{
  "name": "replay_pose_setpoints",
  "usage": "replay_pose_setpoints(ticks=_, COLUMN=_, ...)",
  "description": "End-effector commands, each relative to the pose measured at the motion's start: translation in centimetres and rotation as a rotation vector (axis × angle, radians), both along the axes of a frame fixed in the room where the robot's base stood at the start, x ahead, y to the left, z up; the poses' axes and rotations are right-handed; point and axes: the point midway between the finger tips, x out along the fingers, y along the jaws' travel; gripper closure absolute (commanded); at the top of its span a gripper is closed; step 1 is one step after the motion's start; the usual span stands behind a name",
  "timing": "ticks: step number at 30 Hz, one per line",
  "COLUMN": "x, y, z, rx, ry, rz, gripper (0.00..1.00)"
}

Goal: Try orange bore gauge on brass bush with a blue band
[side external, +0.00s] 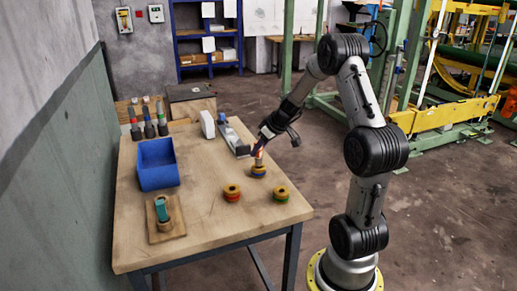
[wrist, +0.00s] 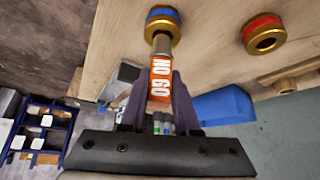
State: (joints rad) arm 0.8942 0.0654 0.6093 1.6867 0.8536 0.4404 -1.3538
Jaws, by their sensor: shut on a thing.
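My gripper (side external: 262,146) is shut on the orange bore gauge (wrist: 160,78), which is marked "NO GO". The dark fingers flank the orange handle in the wrist view (wrist: 160,92). The gauge points down in the side view, its grey tip at the brass bush with a blue band (side external: 258,172). In the wrist view the tip overlaps the bore of this bush (wrist: 162,16). I cannot tell whether it is inside the bore or just above it. The bush stands on the wooden table (side external: 205,240).
A red-banded bush (side external: 231,193) and another banded bush (side external: 281,194) stand close by. A blue bin (side external: 157,165), a wooden block with a teal item (side external: 164,215) and several upright gauges (side external: 149,122) are at left. A grey instrument (side external: 233,138) lies behind.

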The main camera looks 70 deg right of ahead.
Motion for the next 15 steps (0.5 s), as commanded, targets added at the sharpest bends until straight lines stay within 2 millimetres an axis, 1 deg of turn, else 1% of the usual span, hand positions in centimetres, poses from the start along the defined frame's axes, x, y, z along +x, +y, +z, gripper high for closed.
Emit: replay_pose_setpoints(ticks=15, x=0.04, y=-0.05, z=-0.39, rx=-0.001, ry=-0.002, rz=-0.001, gripper=1.00)
